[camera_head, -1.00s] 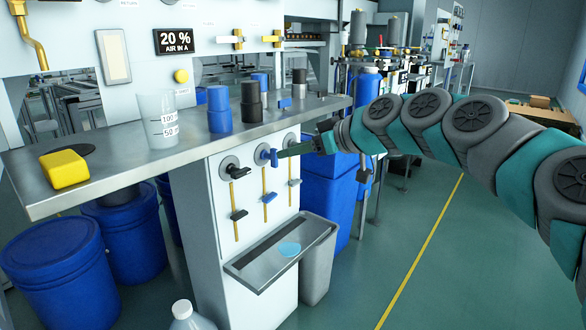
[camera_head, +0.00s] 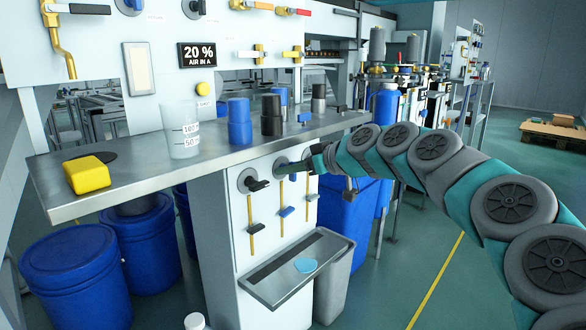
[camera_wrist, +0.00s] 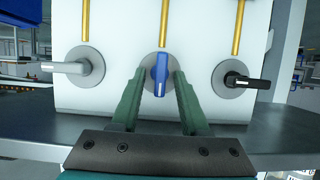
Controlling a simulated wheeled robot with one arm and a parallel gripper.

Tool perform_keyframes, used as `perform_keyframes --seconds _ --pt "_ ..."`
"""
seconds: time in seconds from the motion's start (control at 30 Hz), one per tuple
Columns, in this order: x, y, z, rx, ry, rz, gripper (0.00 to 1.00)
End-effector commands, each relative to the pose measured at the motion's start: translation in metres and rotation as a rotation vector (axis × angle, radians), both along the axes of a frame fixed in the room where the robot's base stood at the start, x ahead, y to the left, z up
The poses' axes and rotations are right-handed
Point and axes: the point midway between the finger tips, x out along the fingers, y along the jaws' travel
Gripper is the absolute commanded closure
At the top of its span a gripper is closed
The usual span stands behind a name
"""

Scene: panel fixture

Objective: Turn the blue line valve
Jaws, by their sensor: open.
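The blue valve handle (camera_wrist: 161,72) sits on a round grey plate on the white panel (camera_head: 233,214), in the middle of three valves. In the wrist view it points down the picture, between the two green fingers of my gripper (camera_wrist: 162,83). The fingers are open, one on each side, with a small gap showing; I cannot tell whether either touches the handle.
A black valve handle (camera_wrist: 247,82) is right of the fingers and a grey one (camera_wrist: 66,67) left in the wrist view. A steel shelf (camera_head: 140,180) with a yellow block (camera_head: 86,175) and several cups overhangs the panel. A tray (camera_head: 262,285) juts out below.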

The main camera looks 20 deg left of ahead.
Motion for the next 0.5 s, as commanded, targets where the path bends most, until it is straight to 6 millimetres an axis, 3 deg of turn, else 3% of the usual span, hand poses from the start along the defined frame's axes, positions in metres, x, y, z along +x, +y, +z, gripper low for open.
perform_keyframes --seconds 0.1,0.5 --pt "-0.0001 -0.0002 0.0002 0.000 0.000 0.000 0.55" --pt "0.0000 -0.0005 0.0004 0.000 0.000 0.000 1.00"
